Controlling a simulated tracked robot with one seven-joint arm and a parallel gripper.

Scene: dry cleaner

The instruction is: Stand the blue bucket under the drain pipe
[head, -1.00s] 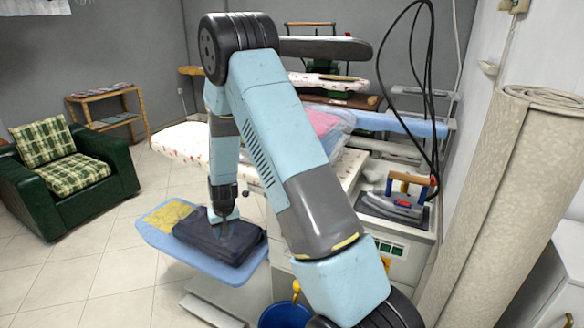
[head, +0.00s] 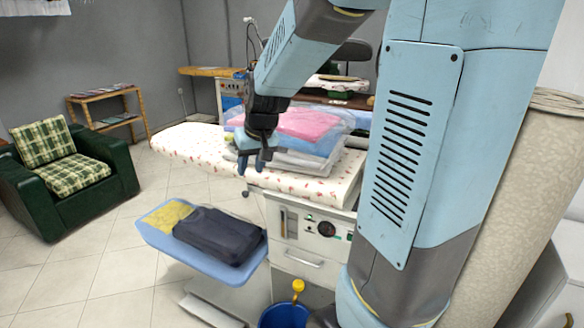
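The blue bucket (head: 283,316) stands on the floor at the bottom edge of the head view, below the front of the ironing unit. Only its upper part shows; its base is cut off by the frame. A small yellow piece (head: 298,288) rises at the bucket's rim; I cannot tell whether it is part of a drain pipe or something in the bucket. No drain pipe can be clearly made out. My gripper (head: 251,168) points down in front of the ironing board, above and left of the bucket. Its fingers look apart, with nothing between them.
Folded pink and blue laundry in plastic (head: 305,125) lies on the flowered ironing board (head: 190,145). A low blue shelf (head: 160,232) holds dark and yellow cloths. A rolled carpet (head: 510,210) stands at right. A green armchair (head: 70,180) is at left, with open tiled floor before it.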

